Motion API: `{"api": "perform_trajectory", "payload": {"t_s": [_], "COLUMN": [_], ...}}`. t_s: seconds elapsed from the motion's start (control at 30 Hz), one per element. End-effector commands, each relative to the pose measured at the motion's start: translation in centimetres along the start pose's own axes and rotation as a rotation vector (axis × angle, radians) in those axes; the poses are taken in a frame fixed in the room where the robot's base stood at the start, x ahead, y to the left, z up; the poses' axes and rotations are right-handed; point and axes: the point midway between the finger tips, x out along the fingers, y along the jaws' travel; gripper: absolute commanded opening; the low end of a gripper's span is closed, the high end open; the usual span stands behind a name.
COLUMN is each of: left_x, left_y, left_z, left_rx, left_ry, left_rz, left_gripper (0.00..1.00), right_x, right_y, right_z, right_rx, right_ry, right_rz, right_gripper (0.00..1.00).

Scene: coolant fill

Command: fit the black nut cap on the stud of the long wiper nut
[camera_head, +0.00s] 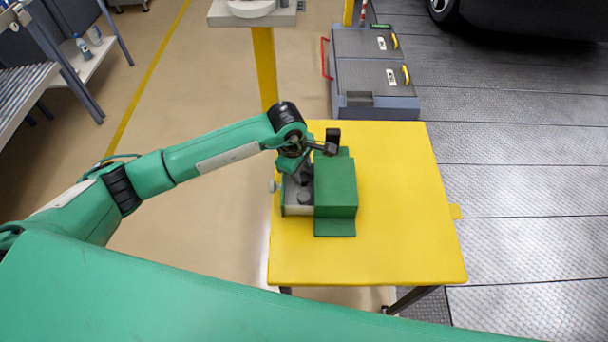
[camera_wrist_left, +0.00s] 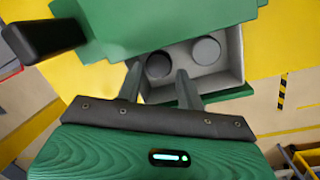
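A grey tray (camera_head: 298,211) stands on the yellow table, against the left side of a green block (camera_head: 335,185). In the left wrist view, two round pieces sit in the tray (camera_wrist_left: 236,62): a darker cap (camera_wrist_left: 158,66) and a greyer one (camera_wrist_left: 206,51). I cannot tell for sure which is the black nut cap. My left gripper (camera_head: 300,182) is over the tray's far part. Its two fingers (camera_wrist_left: 160,84) are apart, with the darker cap showing between them and nothing visibly held. I cannot make out the long wiper nut or its stud for certain. My right gripper is out of view.
A black upright piece (camera_head: 333,136) stands by the green block's far end, close to my left wrist; it also shows in the wrist view (camera_wrist_left: 45,38). The yellow table (camera_head: 410,200) is clear on the right. A grey toolbox (camera_head: 372,75) stands beyond it.

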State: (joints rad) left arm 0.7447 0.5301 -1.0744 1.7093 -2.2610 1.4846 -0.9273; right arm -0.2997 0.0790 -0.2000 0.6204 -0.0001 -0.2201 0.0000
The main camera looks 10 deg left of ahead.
Motion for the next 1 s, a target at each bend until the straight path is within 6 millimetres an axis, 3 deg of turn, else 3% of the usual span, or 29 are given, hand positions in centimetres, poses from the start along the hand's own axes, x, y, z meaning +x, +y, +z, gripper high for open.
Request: {"api": "perform_trajectory", "payload": {"t_s": [0.03, 0.2, 0.47, 0.6, 1.0], "left_x": [0.4, 2.4, 2.7, 2.7, 2.2], "left_y": [-0.1, 0.0, 0.0, 0.0, 0.1], "left_z": [0.1, 0.0, 0.0, 0.0, 0.0], "left_rx": [-0.003, -0.002, 0.0, 0.0, 0.0], "left_ry": [-0.003, -0.002, -0.001, -0.001, -0.001], "left_rz": [-0.004, -0.001, 0.001, 0.001, 0.002], "left_gripper": [0.38, 0.38, 0.38, 0.1, 0.1], "right_x": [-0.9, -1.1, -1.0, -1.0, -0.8], "right_y": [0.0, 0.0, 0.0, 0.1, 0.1], "right_z": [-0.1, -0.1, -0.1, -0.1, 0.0], "right_rx": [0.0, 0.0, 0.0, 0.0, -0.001], "right_ry": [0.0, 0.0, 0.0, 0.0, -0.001], "right_rz": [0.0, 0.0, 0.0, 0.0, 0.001], "right_gripper": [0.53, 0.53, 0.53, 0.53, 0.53]}}
